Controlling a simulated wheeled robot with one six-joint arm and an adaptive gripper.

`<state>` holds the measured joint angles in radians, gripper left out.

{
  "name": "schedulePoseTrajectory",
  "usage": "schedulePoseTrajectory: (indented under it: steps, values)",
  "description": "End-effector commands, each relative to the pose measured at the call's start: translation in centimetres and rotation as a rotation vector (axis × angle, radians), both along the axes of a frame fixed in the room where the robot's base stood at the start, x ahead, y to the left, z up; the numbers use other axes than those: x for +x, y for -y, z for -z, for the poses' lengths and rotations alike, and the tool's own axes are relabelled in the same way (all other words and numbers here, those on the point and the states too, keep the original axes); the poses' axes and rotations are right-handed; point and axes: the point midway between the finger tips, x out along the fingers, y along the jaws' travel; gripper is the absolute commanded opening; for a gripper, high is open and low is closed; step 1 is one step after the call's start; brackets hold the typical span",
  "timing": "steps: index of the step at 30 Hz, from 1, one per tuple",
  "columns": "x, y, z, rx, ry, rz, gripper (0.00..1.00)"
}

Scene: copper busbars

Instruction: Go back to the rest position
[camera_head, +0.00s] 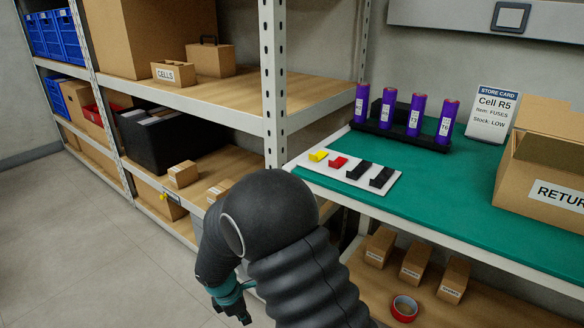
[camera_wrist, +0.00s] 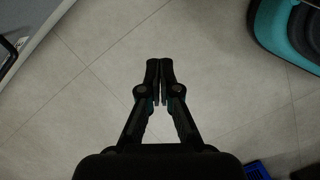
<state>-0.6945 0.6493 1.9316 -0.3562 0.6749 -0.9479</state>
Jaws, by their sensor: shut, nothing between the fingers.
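My gripper (camera_wrist: 160,80) is shut and empty in the wrist view, pointing down over bare grey floor tiles. In the head view my arm is folded in the lower middle, in front of the shelving, with my gripper (camera_head: 243,316) low near the bottom edge. It is apart from the table and the shelves. My arm hides part of the lower shelf and the table's front left corner.
A green-topped table (camera_head: 440,192) at right holds several purple cells (camera_head: 388,107), a white board (camera_head: 343,178) with small yellow, red and black parts, a store card (camera_head: 493,112) and a carton (camera_head: 545,165). Shelving (camera_head: 230,112) stands behind. Floor (camera_head: 75,230) at left is clear.

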Motion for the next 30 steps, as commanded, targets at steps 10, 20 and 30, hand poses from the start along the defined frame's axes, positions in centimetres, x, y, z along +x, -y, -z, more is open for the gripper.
schedulePoseTrajectory:
  steps: [10, 20, 30]
  values:
    - [-3.6, 5.2, -6.9, 0.04, 0.05, 0.545, 0.0]
    - [-7.0, 12.3, -16.0, 0.146, 0.126, 1.088, 0.0]
    - [-11.4, 18.7, -23.3, 0.302, 0.196, 1.495, 0.0]
